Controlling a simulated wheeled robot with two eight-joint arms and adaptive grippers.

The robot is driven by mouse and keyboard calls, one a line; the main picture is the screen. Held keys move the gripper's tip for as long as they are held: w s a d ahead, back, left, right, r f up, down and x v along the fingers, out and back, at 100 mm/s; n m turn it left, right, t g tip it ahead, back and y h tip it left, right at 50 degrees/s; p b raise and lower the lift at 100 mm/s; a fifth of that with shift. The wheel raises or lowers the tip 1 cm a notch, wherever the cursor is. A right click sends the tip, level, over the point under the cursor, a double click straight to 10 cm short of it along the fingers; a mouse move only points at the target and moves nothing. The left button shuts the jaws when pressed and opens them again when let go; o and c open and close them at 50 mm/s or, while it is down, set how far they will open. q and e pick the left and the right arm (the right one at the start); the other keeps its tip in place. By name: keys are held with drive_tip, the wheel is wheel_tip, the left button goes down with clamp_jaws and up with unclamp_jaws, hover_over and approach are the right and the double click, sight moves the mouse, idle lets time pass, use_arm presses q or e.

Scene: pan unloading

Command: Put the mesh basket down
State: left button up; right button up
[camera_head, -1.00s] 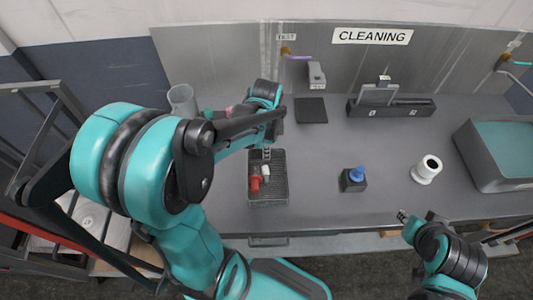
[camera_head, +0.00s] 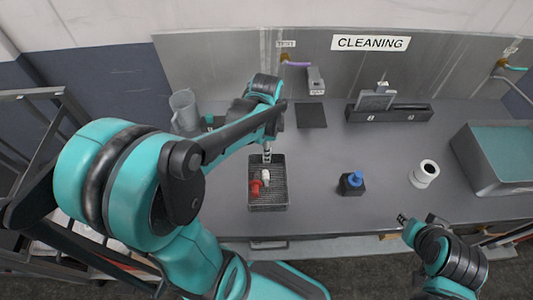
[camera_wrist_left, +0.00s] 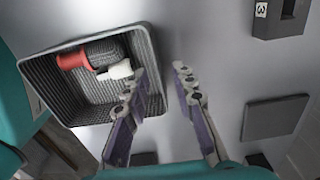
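The dark mesh basket (camera_head: 283,200) rests on the grey table, left of centre in the head view. A red part (camera_head: 256,187) and a white part (camera_head: 266,175) lie inside it. The basket also shows in the left wrist view (camera_wrist_left: 35,72). My left gripper (camera_head: 267,156) is at the basket's far rim. In the left wrist view its two fingers (camera_wrist_left: 158,88) are spread apart, one over the basket's inside and one outside the rim, with a gap visible between them. My right gripper (camera_head: 402,219) hangs near the table's front edge, away from the basket; its finger state is too small to tell.
A black block with a blue top (camera_head: 352,183) and a white ring-shaped part (camera_head: 425,173) stand to the right. A dark square pad (camera_head: 311,115) lies behind. A clear pitcher (camera_head: 184,112) stands at back left.

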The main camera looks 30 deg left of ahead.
use_arm(q)
wheel_tip(320, 180, up, 8)
drive_tip(key=shift+r+p, duration=0.2)
drive_tip(key=shift+p, duration=0.95)
drive_tip(key=s+d+r+n+t, duration=0.1)
drive_tip(key=s+d+n+t, duration=0.4)
drive_tip(key=n, duration=0.6)
drive_tip(key=shift+d+r+n+t, duration=0.3)
drive_tip(key=shift+d+r+t, duration=0.1)
drive_tip(key=shift+d+t, duration=0.7)
drive_tip(key=shift+a, duration=0.1)
wheel_tip(320, 180, down, 4)
drive_tip(key=b, duration=0.4)
drive_tip(key=shift+s+r, duration=0.1)
